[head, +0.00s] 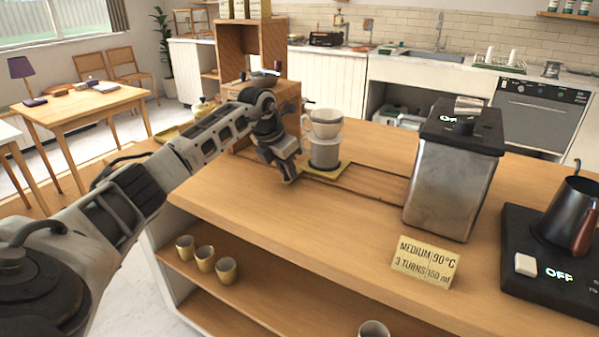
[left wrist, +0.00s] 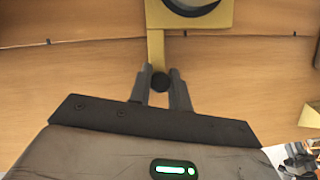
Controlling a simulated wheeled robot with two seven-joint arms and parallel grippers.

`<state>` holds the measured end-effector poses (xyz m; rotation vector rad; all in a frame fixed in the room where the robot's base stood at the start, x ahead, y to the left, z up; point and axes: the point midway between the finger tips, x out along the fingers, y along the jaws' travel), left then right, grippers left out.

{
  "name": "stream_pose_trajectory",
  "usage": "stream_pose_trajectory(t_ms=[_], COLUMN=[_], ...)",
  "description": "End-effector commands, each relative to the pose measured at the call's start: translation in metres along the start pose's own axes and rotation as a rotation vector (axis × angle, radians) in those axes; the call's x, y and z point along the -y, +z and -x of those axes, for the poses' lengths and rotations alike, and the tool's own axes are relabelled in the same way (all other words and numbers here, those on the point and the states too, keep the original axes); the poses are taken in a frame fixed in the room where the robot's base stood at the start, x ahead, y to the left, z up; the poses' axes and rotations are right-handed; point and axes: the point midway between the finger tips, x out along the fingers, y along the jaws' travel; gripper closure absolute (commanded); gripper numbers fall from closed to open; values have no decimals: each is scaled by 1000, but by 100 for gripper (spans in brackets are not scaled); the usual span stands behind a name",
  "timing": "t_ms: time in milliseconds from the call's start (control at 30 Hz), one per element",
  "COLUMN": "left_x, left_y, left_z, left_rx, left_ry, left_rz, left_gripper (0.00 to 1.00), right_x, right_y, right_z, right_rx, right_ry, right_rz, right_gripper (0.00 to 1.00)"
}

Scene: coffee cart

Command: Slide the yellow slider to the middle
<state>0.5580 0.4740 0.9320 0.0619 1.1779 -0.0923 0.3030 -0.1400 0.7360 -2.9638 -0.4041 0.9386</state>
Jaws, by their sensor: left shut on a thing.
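The yellow slider (head: 328,178) is a flat plate on the wooden counter, with a white dripper (head: 325,124) above a carafe (head: 324,153) standing on it. It sits at the left part of a recessed track (head: 378,186) in the counter. My left gripper (head: 288,177) is at the slider's left front, pointing down. My right gripper is not in view.
A metal canister machine (head: 450,185) stands right of the track. A yellow sign (head: 425,262) and a black scale (head: 540,285) with a kettle (head: 572,215) are further right. A wooden shelf box (head: 243,60) stands behind my left arm. Several cups (head: 205,258) sit on the lower shelf.

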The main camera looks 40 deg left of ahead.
Motion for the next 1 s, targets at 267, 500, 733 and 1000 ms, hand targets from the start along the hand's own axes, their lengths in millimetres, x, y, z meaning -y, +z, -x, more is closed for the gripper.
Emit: stream_pose_trajectory(t_ms=[267,500,733,1000], left_x=[-6,-5,-5,-6], left_y=[0,0,0,0], left_z=[1,2,1,16], left_rx=[3,4,2,6], left_ry=[1,0,0,2], left_rz=[1,1,0,-2], left_gripper=[100,70,59,59], right_x=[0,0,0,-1], right_y=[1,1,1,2], right_z=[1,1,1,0], right_rx=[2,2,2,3], right_ry=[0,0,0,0], right_rz=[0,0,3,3], right_gripper=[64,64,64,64])
